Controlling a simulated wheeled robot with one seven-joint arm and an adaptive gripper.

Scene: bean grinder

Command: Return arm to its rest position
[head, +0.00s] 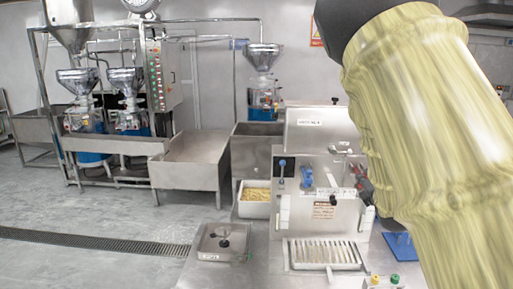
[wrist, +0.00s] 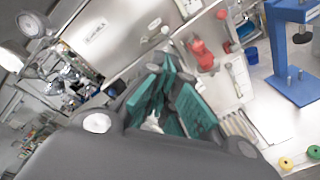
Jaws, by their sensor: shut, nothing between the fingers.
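My gripper (wrist: 172,98) shows in the wrist view with its teal finger pads close together, shut and empty. It is tilted in front of the steel grinder machine. My arm, in a pale yellow sleeve (head: 430,130), fills the right side of the head view and hides part of what is behind it. The steel machine (head: 310,213) stands on the worktop at centre right, with a blue-topped lever (head: 282,165) and a slotted tray (head: 322,253) at its front. A red handle (wrist: 203,54) shows beyond the fingers in the wrist view.
A white bin of yellowish beans (head: 254,209) sits left of the machine. A blue stand (wrist: 283,82) and yellow and green knobs (wrist: 286,163) lie to the right in the wrist view. Floor at left is clear.

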